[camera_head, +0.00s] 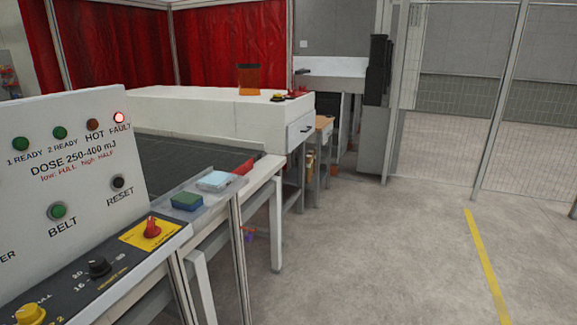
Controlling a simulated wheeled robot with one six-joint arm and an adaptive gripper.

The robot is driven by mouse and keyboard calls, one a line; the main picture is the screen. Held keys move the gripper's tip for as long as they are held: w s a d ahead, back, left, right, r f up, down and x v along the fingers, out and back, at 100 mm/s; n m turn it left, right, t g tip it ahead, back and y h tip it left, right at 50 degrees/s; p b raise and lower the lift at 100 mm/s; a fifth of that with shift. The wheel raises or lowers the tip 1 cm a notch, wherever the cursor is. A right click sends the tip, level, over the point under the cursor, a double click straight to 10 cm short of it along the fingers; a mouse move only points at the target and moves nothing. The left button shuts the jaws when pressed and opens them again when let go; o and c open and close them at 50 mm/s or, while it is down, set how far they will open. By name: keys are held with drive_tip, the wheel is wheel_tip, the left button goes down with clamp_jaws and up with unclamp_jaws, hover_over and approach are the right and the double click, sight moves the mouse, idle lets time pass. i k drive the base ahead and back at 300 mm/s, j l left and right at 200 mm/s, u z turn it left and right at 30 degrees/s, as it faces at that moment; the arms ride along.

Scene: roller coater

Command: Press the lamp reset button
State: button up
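The lamp reset button (118,183) is a small dark round button on the white control panel (85,160) at the left, above the printed word RESET. Above it the FAULT lamp (118,117) glows red. The HOT lamp (92,124) is dull brown, and the READY lamps (60,132) are dark green. A green BELT button (57,211) sits left of the reset button. My gripper is not in view. Nothing covers the reset button.
Below the panel, a dark strip carries a red knob on a yellow plate (150,233), a black knob (99,267) and a yellow knob (29,313). The floor (370,250) at right is clear.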

sight(118, 182)
drive_tip(key=u, duration=1.35)
